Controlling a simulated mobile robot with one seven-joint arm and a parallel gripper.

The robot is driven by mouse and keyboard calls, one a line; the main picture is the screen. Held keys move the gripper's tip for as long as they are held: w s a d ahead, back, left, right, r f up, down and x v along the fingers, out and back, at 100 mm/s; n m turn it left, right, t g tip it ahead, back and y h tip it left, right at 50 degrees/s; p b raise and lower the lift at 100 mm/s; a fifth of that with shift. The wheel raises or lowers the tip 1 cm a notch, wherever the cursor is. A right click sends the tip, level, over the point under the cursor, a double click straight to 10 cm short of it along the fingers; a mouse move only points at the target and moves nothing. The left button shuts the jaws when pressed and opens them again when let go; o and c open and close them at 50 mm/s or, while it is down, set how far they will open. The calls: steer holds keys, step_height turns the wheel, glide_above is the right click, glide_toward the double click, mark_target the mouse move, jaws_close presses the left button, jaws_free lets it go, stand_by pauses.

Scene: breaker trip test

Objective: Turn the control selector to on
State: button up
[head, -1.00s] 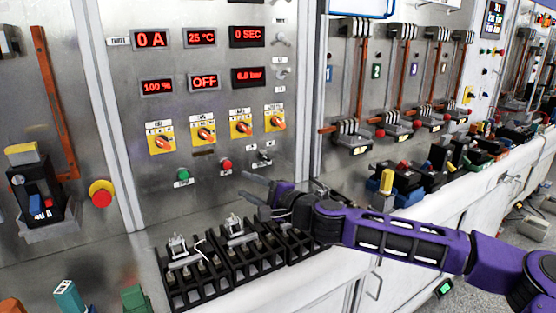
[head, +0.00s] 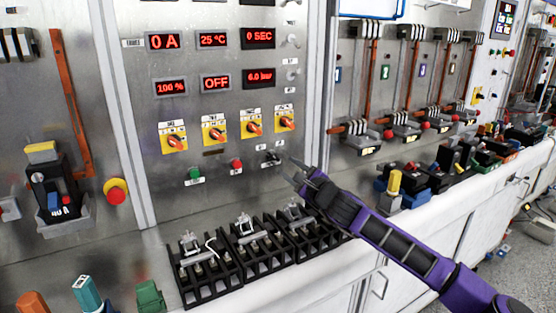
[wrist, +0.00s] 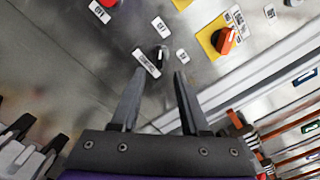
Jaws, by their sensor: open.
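A small black selector (head: 272,156) sits at the lower right of the grey control panel, beside small white labels. I take it for the control selector; its label is too small to read surely. In the wrist view the selector (wrist: 161,54) is just beyond the fingertips, roughly between them, with a long white label (wrist: 147,62) beside it. My gripper (head: 297,170) is open and empty, to the right of and slightly below the selector in the head view. Its two dark fingers (wrist: 159,74) point toward the panel and appear apart from the selector. Its on position is not readable.
Several orange knobs on yellow plates (head: 254,128) are above the selector. A green button (head: 195,174) and a red button (head: 236,164) are to its left. Black terminal blocks (head: 245,250) stand on the ledge below. A red-and-yellow emergency button (head: 116,191) is at left.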

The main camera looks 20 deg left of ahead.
mark_target(276, 158)
steer(key=x, duration=0.7)
steer(key=shift+w+p, duration=0.1)
steer(key=shift+p, duration=0.2)
jaws_close()
